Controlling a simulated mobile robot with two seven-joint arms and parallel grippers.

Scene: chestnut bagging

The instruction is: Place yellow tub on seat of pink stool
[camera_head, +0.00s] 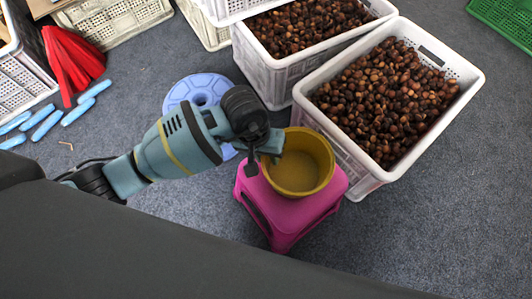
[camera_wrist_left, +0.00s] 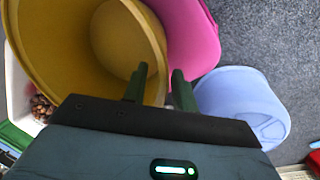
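The yellow tub (camera_head: 299,163) is empty and stands upright over the seat of the pink stool (camera_head: 284,212), appearing to rest on it. In the left wrist view the tub (camera_wrist_left: 75,45) fills the upper left, with the pink stool (camera_wrist_left: 190,35) beyond it. My left gripper (camera_head: 268,156) is at the tub's left rim. In the left wrist view its fingers (camera_wrist_left: 160,85) stand apart, one inside the tub and one outside, with a gap between them. My right gripper is not in view.
White crates of chestnuts (camera_head: 352,170) stand close behind and right of the stool. A blue round stool (camera_head: 200,88) is behind my left arm. Light blue pieces (camera_head: 47,126) and a red thing (camera_head: 72,62) lie at the left. The carpet at the right is clear.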

